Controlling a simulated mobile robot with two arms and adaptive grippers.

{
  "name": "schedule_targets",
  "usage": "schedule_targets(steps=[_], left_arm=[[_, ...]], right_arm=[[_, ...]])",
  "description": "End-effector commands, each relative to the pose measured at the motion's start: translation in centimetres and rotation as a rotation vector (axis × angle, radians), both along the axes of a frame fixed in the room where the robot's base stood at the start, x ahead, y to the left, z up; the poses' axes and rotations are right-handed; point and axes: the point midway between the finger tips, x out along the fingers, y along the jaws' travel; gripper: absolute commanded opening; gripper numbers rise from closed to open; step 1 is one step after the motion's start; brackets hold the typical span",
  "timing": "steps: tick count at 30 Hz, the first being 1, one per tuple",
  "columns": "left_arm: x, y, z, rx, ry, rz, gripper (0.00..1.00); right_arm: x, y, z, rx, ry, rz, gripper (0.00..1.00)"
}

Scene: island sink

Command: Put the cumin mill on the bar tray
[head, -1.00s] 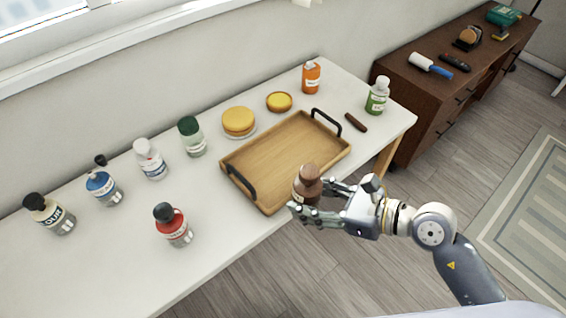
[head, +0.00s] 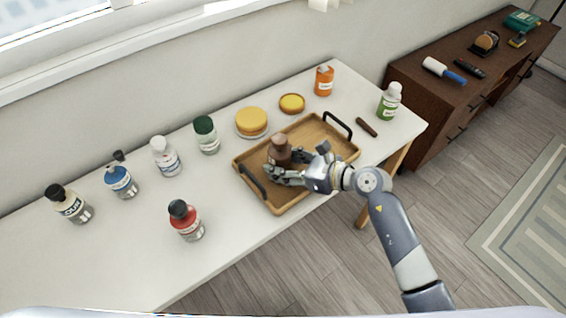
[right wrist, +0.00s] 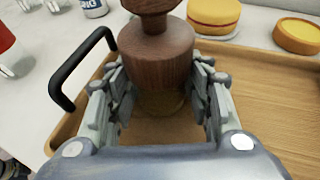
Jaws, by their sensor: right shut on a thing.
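The cumin mill is the brown wooden mill (head: 280,151), upright over the left half of the bar tray. The bar tray (head: 318,134) is light wood with black handles and lies on the white table. My right gripper (head: 284,172) is shut on the mill. In the right wrist view the fingers (right wrist: 160,105) close on both sides of the mill's body (right wrist: 155,55), and the tray floor (right wrist: 255,110) lies below it. I cannot tell whether the mill's base touches the tray. My left gripper is not in view.
A red bottle (head: 186,221) stands left of the tray. Behind it are a green-capped jar (head: 207,136), a yellow cake (head: 252,122), a smaller yellow round (head: 292,103) and an orange bottle (head: 324,81). A green bottle (head: 389,102) and a brown stick (head: 366,127) are at the right.

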Motion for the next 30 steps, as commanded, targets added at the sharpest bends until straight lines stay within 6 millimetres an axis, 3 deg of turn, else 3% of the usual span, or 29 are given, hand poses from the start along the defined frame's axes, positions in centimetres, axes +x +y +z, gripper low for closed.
schedule_targets(steps=[12, 13, 15, 16, 28, 30], left_arm=[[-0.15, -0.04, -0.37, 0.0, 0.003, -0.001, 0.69], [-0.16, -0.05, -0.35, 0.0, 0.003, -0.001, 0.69], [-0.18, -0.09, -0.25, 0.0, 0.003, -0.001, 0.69], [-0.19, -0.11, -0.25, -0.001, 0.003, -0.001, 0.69], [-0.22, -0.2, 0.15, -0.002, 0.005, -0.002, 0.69], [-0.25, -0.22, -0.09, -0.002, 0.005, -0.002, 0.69]], right_arm=[[0.01, -0.04, -0.74, 0.0, -0.002, 0.0, 0.2], [0.0, -0.04, -0.76, -0.001, -0.002, 0.0, 0.49], [0.0, -0.03, -0.66, 0.0, -0.001, 0.0, 0.65], [-0.01, -0.04, -0.67, -0.001, -0.001, -0.001, 0.67], [0.0, 0.0, -0.13, 0.001, -0.001, -0.001, 0.67], [-0.33, -0.72, -0.15, -0.002, -0.003, -0.002, 0.67]])
